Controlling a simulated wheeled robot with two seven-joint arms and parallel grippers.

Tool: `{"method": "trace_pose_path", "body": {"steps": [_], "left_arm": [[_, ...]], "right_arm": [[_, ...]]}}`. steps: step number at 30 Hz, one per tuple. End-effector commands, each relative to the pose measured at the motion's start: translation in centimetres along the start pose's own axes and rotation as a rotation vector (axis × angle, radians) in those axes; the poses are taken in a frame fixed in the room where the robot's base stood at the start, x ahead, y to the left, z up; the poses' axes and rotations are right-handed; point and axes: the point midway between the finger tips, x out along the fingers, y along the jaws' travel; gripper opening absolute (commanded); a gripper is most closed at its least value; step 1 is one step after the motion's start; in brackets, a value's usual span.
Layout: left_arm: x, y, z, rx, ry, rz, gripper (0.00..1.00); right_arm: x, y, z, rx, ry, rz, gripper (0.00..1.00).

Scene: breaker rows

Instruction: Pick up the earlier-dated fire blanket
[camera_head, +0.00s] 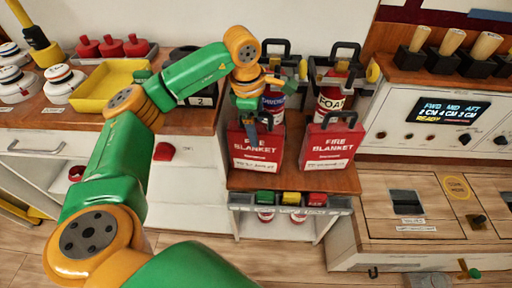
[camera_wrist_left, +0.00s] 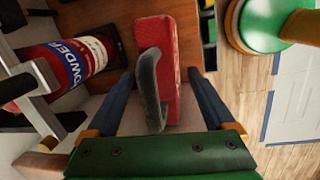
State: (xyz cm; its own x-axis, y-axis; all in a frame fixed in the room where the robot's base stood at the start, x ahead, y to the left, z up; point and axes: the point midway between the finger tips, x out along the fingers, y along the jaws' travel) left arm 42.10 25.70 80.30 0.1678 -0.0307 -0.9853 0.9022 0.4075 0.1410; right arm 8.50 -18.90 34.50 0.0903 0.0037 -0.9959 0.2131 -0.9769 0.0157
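Two red fire blankets with black handles stand side by side on the wooden shelf: the left fire blanket (camera_head: 257,152) and the right fire blanket (camera_head: 329,146). Each has a white label low on its front, but the dates are too small to read. My left gripper (camera_head: 260,122) is over the top of the left blanket. In the left wrist view, its blue fingers (camera_wrist_left: 162,105) are apart, with the red blanket (camera_wrist_left: 168,55) and its black handle (camera_wrist_left: 148,90) between them. No grip shows. My right gripper is not in view.
Extinguishers stand behind the blankets; one labelled FOAM (camera_head: 331,100) is behind the right one. A yellow tray (camera_head: 108,84) is on the left counter. Green, yellow and red blocks (camera_head: 291,198) line the shelf's front edge. A control panel (camera_head: 440,115) stands at right.

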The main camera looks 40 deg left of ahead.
Motion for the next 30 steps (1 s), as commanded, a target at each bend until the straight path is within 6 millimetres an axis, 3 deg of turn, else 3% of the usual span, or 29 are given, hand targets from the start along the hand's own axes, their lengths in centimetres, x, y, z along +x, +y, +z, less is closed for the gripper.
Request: {"method": "trace_pose_path", "body": {"steps": [1, 9, 23, 30], "left_arm": [[0.0, 0.0, 0.0, 0.000, 0.000, 0.000, 0.72], [0.0, 0.0, 0.0, 0.000, -0.001, 0.000, 0.00], [-0.3, -0.1, 0.1, 0.000, -0.002, 0.002, 0.00], [-3.3, 0.1, 0.5, 0.000, -0.004, 0.003, 0.00]], "right_arm": [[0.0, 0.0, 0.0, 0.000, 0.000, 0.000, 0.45], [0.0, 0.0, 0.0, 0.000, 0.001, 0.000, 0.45], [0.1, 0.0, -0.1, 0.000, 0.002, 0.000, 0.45], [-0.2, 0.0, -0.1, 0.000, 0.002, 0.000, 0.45]]}}
